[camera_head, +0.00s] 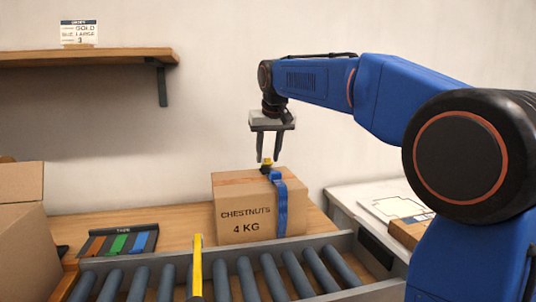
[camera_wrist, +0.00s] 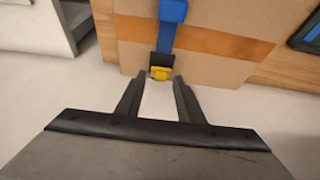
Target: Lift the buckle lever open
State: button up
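A cardboard box marked "CHESTNUTS 4 KG" (camera_head: 240,222) stands on the wooden bench with a blue strap (camera_head: 281,205) around it. A dark buckle (camera_head: 265,168) with a small yellow lever (camera_head: 267,161) sits on the strap at the box's top. My gripper (camera_head: 268,159) points down over the buckle with its fingers apart and empty. In the wrist view the yellow lever (camera_wrist: 161,73) shows between and just beyond my fingertips (camera_wrist: 159,79), with a gap on each side. The lever looks closed against the buckle, though it is too small to be sure.
A roller conveyor (camera_head: 225,278) with a yellow upright (camera_head: 197,267) runs in front. A tape rack (camera_head: 120,242) and open carton (camera_head: 22,235) are at left. A white side table (camera_head: 350,198) is at right. A wall shelf (camera_head: 90,57) hangs upper left.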

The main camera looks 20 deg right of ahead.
jog(key=c, duration=0.8)
jog(key=shift+w, duration=0.1)
jog(key=shift+w+r+g, duration=0.2)
jog(key=shift+w+g, duration=0.4)
jog(key=shift+g, duration=0.55)
jog(key=shift+w+r+g, duration=0.2)
jog(key=shift+w+g, duration=0.4)
jog(key=shift+g, duration=0.55)
jog(key=o, duration=0.8)
jog(key=shift+s, duration=0.15)
